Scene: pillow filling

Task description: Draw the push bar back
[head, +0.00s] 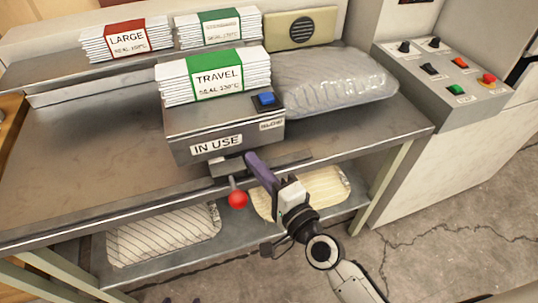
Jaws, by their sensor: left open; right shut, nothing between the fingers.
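The push bar appears to be the metal rod with a red ball knob (237,199) that sticks out at the front edge of the bench, below the box marked IN USE (217,146). My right gripper (251,158) comes in from the lower right. Its purple fingers are shut and empty, close to the front of the box, just right of and above the knob. I cannot tell whether they touch the metal there. My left gripper (182,300) barely shows at the bottom edge, with two purple tips apart, far from the knob.
Pillow sleeve stacks TRAVEL (215,76), LARGE (127,40) and a green-labelled one (219,28) lie on the box and rear shelf. A clear filled pillow (335,80) lies right. A button panel (445,80) stands far right. The bench's left is clear.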

